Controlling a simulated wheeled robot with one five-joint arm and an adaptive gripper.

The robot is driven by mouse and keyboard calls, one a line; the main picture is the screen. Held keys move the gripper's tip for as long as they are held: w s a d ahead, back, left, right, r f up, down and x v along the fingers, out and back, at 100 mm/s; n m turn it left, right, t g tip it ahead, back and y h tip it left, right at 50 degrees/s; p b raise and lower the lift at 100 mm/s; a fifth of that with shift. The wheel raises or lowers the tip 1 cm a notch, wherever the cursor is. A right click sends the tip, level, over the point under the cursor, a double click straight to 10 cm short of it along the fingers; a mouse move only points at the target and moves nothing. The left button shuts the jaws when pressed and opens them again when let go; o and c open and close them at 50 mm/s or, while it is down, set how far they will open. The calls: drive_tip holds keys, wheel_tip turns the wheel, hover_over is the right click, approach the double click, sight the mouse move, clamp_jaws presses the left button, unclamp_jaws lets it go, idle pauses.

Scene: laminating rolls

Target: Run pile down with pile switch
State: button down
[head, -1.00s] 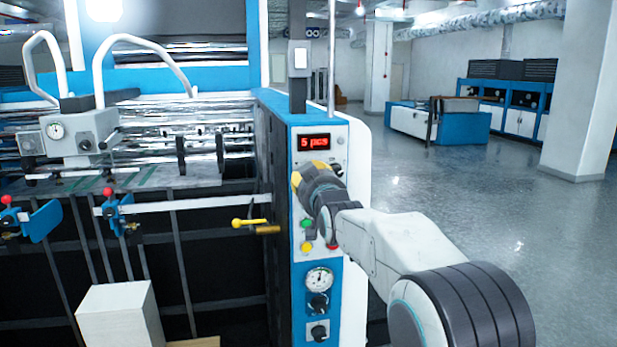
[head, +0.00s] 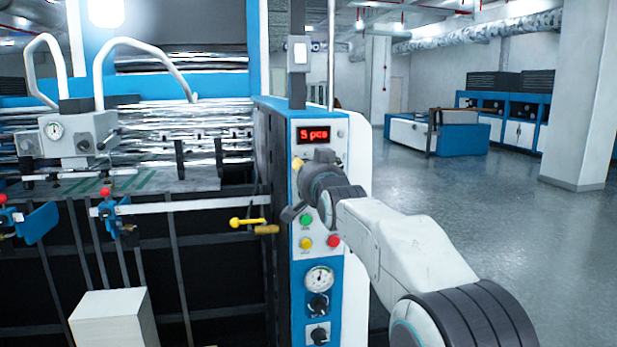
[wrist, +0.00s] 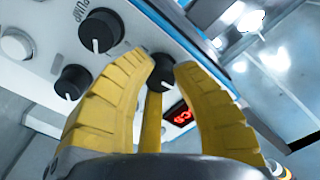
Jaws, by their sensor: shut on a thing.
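My gripper (head: 303,163) is at the blue and white control panel (head: 331,260), below the red display. No label for this knob is readable. Two more black knobs are beside it, one labelled PUMP (wrist: 101,30) and one lower left (wrist: 72,82). A white block-like stack (head: 110,318), which looks like the pile, stands at lower left under the machine; its base is out of frame.
The red display (head: 314,135) reads 5 pcs. Green (head: 306,220), yellow (head: 306,243) and red (head: 333,241) buttons sit below my gripper. A yellow-knobbed lever (head: 248,222) sticks out left of the panel. The floor at right is open, with a pillar (head: 580,110).

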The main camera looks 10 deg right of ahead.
drive_tip(key=shift+f+m+b, duration=0.15)
drive_tip(key=shift+m+b, duration=0.2)
drive_tip(key=shift+m, duration=0.55)
drive_tip(key=c, duration=1)
unclamp_jaws()
drive_tip(key=shift+w, duration=0.1)
drive_tip(key=shift+o, duration=0.2)
drive_tip(key=s, duration=1.2)
